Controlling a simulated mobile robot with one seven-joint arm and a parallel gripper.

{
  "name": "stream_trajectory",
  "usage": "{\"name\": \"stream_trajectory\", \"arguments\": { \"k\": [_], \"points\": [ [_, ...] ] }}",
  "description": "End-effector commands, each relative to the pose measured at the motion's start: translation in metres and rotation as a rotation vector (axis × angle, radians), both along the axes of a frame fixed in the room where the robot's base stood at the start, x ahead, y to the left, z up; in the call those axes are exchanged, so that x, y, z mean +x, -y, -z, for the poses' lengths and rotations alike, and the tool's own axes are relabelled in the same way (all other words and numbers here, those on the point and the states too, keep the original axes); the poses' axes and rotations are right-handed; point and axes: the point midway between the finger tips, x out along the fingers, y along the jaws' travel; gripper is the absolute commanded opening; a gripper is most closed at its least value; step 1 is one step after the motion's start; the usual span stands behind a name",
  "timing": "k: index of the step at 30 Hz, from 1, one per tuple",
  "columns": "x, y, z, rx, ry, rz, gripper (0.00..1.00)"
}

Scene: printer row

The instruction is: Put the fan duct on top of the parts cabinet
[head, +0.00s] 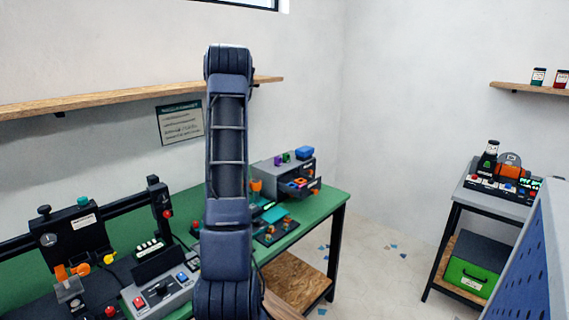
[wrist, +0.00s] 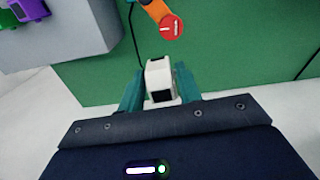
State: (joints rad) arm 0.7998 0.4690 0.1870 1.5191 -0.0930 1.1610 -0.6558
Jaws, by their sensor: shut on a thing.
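In the wrist view, my gripper (wrist: 159,84) has its teal fingers shut on a small white piece with a dark opening, which looks like the fan duct (wrist: 158,66). The duct is held above the green bench. The grey parts cabinet (head: 268,175) stands at the bench's far end in the head view, with a drawer open at its front. A grey surface at upper left in the wrist view looks like the cabinet top (wrist: 72,32), apart from the duct. My arm hides the gripper in the head view.
Purple, green and blue (head: 305,153) pieces sit on the cabinet. An orange part with a red disc (wrist: 172,27) is just beyond the duct in the wrist view. Printer equipment (head: 80,240) crowds the near part of the green bench (head: 325,205). A wooden shelf (head: 120,100) runs above.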

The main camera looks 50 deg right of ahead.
Motion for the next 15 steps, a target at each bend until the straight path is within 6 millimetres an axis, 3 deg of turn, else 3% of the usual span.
{"name": "stream_trajectory", "arguments": {
  "k": [1,6,12,15],
  "points": [
    [-0.010,0.019,-0.011,-0.002,0.002,0.012,0.13],
    [-0.046,0.074,-0.045,-0.002,0.002,0.036,0.13],
    [-0.084,0.120,-0.080,-0.002,0.002,0.053,0.13],
    [-0.096,0.133,-0.091,-0.001,0.001,0.057,0.13]
  ]
}}
